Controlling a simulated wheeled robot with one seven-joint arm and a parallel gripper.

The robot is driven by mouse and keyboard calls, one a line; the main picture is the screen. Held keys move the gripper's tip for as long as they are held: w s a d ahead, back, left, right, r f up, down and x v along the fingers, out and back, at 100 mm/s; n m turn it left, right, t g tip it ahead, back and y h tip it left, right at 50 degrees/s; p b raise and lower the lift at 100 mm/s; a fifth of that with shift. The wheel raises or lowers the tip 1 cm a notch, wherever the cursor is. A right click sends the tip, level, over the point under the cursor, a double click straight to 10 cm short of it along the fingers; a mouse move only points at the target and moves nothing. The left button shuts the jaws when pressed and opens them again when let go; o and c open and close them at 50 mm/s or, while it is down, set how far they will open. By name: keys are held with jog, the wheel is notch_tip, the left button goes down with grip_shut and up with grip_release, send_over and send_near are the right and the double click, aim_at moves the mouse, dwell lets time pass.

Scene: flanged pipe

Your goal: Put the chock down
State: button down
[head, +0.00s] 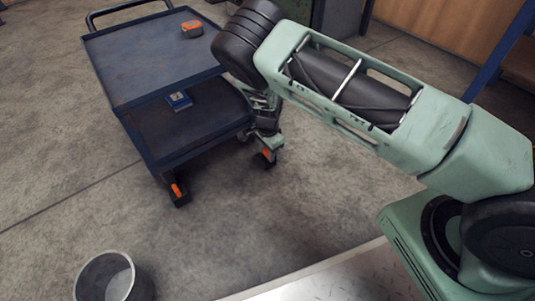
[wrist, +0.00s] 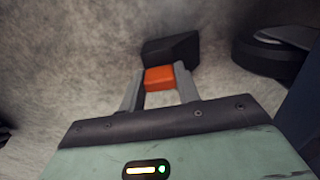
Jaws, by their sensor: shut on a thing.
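The chock is a black block with an orange grip. In the wrist view my gripper (wrist: 159,91) is shut on the orange grip (wrist: 159,78), and the black body (wrist: 171,49) extends beyond the fingertips. In the head view the chock's orange part (head: 266,154) shows low beside the cart's right front corner. My gripper is partly hidden there behind my own arm. I cannot tell whether the chock touches the floor.
A dark blue two-shelf cart (head: 135,62) carries an orange tape measure (head: 192,28) on top and a small blue box (head: 179,100) below. A black and orange piece (head: 177,191) is at its near left corner. A dark wheel (wrist: 268,58) is right of the chock. A metal bucket (head: 112,279) stands nearby.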

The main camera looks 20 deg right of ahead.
jog(key=shift+r, duration=0.1)
jog(key=c, duration=1)
grip_release()
notch_tip(320, 180, up, 12)
jog(key=p, duration=0.8)
